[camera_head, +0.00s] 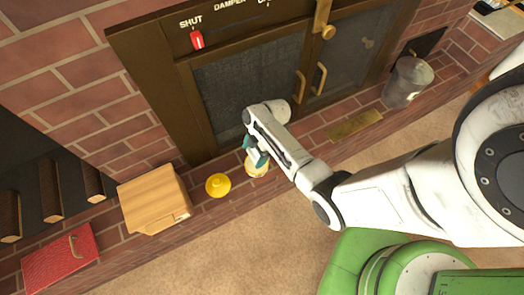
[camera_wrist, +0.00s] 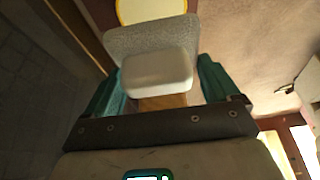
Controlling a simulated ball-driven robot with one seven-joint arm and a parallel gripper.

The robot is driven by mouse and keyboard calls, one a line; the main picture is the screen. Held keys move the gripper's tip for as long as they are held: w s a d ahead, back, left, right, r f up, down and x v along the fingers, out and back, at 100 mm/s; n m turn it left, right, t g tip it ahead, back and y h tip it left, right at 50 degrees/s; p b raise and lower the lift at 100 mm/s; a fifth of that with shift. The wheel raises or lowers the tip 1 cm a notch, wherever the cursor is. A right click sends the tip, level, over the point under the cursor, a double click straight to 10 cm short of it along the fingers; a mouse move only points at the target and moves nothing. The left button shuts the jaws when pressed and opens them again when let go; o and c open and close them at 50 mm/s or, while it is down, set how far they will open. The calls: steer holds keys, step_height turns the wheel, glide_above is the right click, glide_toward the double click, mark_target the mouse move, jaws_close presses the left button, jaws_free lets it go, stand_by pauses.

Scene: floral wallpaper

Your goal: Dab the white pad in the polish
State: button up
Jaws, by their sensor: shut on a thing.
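My gripper (camera_head: 256,154) points down over an open round tin of pale polish (camera_head: 257,170) on the brick ledge. In the wrist view its teal fingers are shut on the pad piece, which has a smooth whitish block (camera_wrist: 157,73) between the fingers and a bit of wood behind it. A wider speckled grey-white slab (camera_wrist: 150,36) shows beyond the block, seemingly the pad's face. The yellow-rimmed tin with pale contents (camera_wrist: 152,9) is cut off at the top, just past the slab. I cannot tell whether the slab touches the polish. A yellow lid (camera_head: 217,185) lies left of the tin.
A wooden box (camera_head: 152,198) and a red book-like object (camera_head: 60,257) stand to the left. The dark fireplace doors (camera_head: 250,90) with brass handles rise behind the tin. A brass plate (camera_head: 355,125) and a grey bucket (camera_head: 407,83) are to the right.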

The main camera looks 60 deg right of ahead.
mark_target(250, 167)
steer(key=shift+w+a+f, duration=0.25)
step_height(250, 167, down, 6)
steer(key=b, duration=0.5)
steer(key=shift+r+b, duration=0.2)
steer(key=shift+b, duration=0.1)
steer(key=shift+f+b, duration=0.4)
steer(key=shift+f, duration=0.15)
stand_by(1.6)
steer(key=shift+r, duration=0.15)
step_height(250, 167, up, 7)
steer(key=p, duration=0.6)
steer(key=shift+p, duration=0.3)
stand_by(0.6)
